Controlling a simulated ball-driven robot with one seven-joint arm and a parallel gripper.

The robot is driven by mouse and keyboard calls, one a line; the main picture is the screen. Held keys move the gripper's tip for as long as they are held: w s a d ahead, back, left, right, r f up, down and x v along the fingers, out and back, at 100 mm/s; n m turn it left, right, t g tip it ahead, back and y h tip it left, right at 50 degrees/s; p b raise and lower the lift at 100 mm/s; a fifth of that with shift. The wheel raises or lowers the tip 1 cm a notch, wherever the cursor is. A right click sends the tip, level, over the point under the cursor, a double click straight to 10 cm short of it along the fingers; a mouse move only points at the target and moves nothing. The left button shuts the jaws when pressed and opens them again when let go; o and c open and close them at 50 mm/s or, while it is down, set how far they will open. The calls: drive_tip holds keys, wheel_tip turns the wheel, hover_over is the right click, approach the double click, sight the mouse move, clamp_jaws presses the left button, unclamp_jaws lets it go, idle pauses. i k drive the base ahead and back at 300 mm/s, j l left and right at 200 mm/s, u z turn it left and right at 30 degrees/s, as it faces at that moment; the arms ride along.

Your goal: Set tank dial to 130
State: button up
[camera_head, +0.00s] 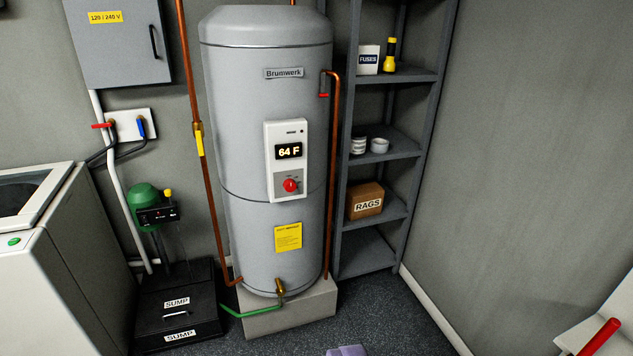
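The tank (240,100) is a tall grey cylinder marked Brumwerk, standing upright on a concrete block. A white control panel (272,185) is on its front. My gripper does not show clearly in this view, and nothing touches the dial.
Copper pipes (206,200) flank the tank. A grey shelf unit (400,145) stands close at right, a sump lid (177,315) and pump (150,205) at left, beside a washer-like machine (50,290). Dark floor (395,315) is open in front. An unclear lavender shape (347,350) shows at the bottom edge.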

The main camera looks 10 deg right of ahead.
sight(290, 185)
drive_tip(key=i, duration=0.2)
drive_tip(key=i+u, duration=0.2)
drive_tip(key=i, duration=0.2)
drive_tip(key=i+l+u, duration=0.2)
drive_tip(key=i, duration=0.2)
drive_tip(key=i+l+u, duration=0.2)
drive_tip(key=i, duration=0.2)
drive_tip(key=i+l+u, duration=0.15)
drive_tip(key=i, duration=0.35)
drive_tip(key=i+l+u, duration=0.15)
drive_tip(key=i+l, duration=0.2)
drive_tip(key=i, duration=0.15)
